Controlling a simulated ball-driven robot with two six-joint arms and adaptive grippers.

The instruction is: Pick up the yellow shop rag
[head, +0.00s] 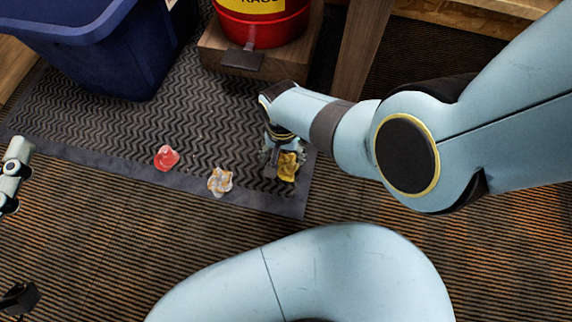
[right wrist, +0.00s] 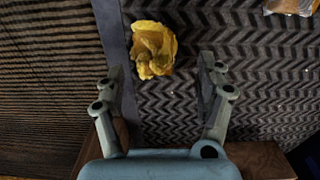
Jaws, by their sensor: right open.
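The yellow shop rag (head: 288,167) lies crumpled on the dark ribbed mat (head: 110,115), near its front right corner. My right gripper (head: 273,152) is down at the rag and partly covers it in the head view. In the right wrist view the rag (right wrist: 153,50) lies ahead of the open fingers of the right gripper (right wrist: 163,84), nearer the left finger. No finger is seen closed on it. Part of my left gripper (head: 14,172) shows at the left edge of the head view, cut off by the frame.
A white and orange crumpled rag (head: 220,181) and a red one (head: 166,157) lie on the mat to the left. A red can (head: 265,27) stands on a wooden block (head: 222,52) behind. A blue bin (head: 110,50) stands at the back left.

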